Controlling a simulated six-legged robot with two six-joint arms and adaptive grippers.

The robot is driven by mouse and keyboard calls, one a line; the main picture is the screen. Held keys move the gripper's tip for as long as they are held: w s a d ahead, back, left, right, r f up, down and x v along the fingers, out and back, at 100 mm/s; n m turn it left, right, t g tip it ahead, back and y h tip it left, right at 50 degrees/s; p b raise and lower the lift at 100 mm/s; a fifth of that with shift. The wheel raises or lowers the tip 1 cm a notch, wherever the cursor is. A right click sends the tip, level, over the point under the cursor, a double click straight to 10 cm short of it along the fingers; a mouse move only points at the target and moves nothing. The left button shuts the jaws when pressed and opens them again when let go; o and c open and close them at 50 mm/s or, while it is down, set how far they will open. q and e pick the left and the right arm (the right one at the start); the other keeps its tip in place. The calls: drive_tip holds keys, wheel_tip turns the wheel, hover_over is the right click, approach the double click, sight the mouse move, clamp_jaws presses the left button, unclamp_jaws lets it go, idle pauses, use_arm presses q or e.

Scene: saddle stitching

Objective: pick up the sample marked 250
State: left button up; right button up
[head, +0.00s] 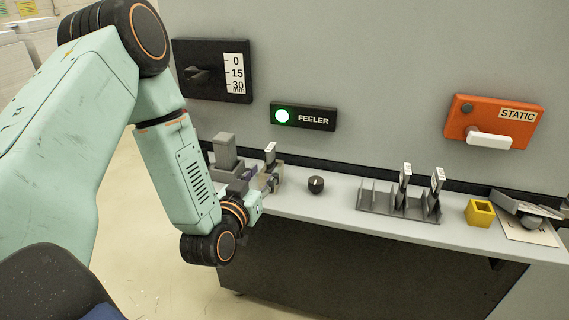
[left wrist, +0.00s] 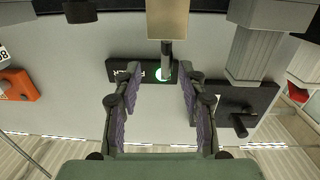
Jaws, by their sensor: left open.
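Three upright samples with white labels show in the head view; their numbers are too small to read, so I cannot tell which is marked 250. One sample (head: 270,152) stands in a tan block (head: 277,174) on the ledge, right by my left gripper (head: 262,190). Two more, a left one (head: 405,172) and a right one (head: 438,180), stand in a grey rack (head: 375,208). In the left wrist view my left gripper (left wrist: 153,98) is open, with its purple-padded fingers spread. There, a dark stem (left wrist: 167,55) below the tan block (left wrist: 167,18) points in between them. My right gripper is out of view.
A grey post (head: 225,150) stands left of the tan block. A dark knob (head: 316,184) and a yellow cup (head: 480,212) are on the ledge (head: 335,205). The wall carries a dial, a lit FEELER sign (head: 303,117) and an orange STATIC box (head: 490,122).

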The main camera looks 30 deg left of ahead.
sight(267, 159)
use_arm(q)
drive_tip(key=shift+a+r, duration=0.35)
drive_tip(key=shift+r, duration=0.05)
drive_tip(key=shift+w+a+r+t, duration=0.1)
drive_tip(key=shift+a+t, duration=0.2)
drive_tip(key=shift+w+a, duration=0.1)
drive_tip(key=shift+w, duration=0.15)
drive_tip(key=w, duration=0.4)
drive_tip(key=w+a, duration=0.1)
drive_tip(key=w, duration=0.1)
drive_tip(key=shift+w+f, duration=0.2)
drive_tip(key=shift+w, duration=0.15)
drive_tip(key=shift+d+r, duration=0.15)
drive_tip(key=shift+d, duration=0.1)
drive_tip(key=shift+a, duration=0.25)
drive_tip(key=c, duration=0.5)
drive_tip(key=shift+d, duration=0.2)
clamp_jaws()
drive_tip(key=shift+a, duration=0.15)
